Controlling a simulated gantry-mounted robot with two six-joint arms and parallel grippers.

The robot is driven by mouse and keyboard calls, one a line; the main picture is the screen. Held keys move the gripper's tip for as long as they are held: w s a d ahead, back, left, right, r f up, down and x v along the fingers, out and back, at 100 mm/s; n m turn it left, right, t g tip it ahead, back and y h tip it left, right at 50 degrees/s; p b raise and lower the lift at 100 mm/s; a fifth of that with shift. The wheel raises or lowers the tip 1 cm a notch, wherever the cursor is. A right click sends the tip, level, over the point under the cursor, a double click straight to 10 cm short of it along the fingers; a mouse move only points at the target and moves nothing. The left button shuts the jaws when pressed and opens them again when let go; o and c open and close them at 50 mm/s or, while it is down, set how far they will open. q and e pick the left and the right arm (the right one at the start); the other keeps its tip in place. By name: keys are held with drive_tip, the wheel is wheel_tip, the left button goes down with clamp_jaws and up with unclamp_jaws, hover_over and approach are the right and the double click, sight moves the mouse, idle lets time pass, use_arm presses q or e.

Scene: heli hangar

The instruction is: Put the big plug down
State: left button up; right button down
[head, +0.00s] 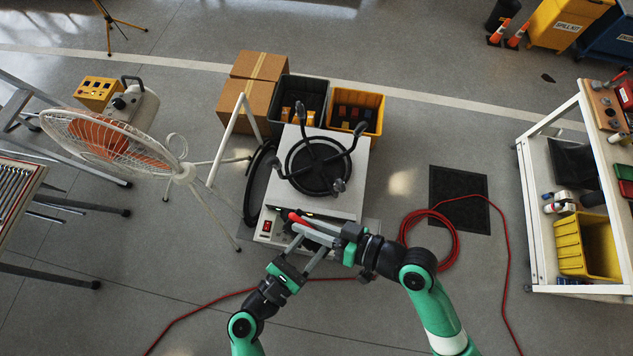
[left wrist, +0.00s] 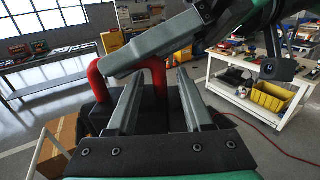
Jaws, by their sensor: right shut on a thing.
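The big plug has a red U-shaped handle (head: 297,218) and a dark body. In the left wrist view the red handle (left wrist: 97,82) rises from the black block (left wrist: 100,112). My right gripper (head: 305,228) comes in from the right and is shut on the handle; its grey fingers cross the handle in the left wrist view. My left gripper (head: 307,250) is just below it, pointing at the plug. Its two fingers (left wrist: 158,95) are spread apart, with the dark body beyond and partly between them. Whether they touch it cannot be told. The plug's underside is hidden.
A fan (head: 115,140) stands left, a shelf trolley (head: 533,200) right. Red cable (head: 452,250) lies on the floor.

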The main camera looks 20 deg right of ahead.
use_arm(q)
clamp_jaws()
idle(1.1)
use_arm(e)
drive_tip(key=c, duration=0.7)
unclamp_jaws()
drive_tip(key=w+d+r+n+t+h, duration=0.1)
drive_tip(key=w+d+r+t, duration=0.2)
drive_tip(key=r, duration=0.6)
drive_tip(key=w+d+r+t, duration=0.15)
drive_tip(key=w+r, duration=0.35)
drive_tip(key=r, duration=0.5)
drive_tip(key=w+d+r+n+t+h, duration=0.1)
drive_tip(key=w+r+t, duration=0.3)
drive_tip(key=r, duration=0.5)
drive_tip(key=s+d+r+t+h, duration=0.1)
drive_tip(key=s+d+r+t, duration=0.1)
drive_tip(key=r, duration=0.6)
drive_tip(key=s+d+r+m+t+h, duration=0.1)
drive_tip(key=s+d+r+t+h, duration=0.1)
drive_tip(key=r, duration=0.7)
drive_tip(key=s+d+r+m+t+h, duration=0.1)
drive_tip(key=s+d+r+t+h, duration=0.1)
drive_tip(key=r, duration=0.7)
drive_tip(key=shift+s+d+t, duration=0.6)
drive_tip(key=shift+t, duration=0.35)
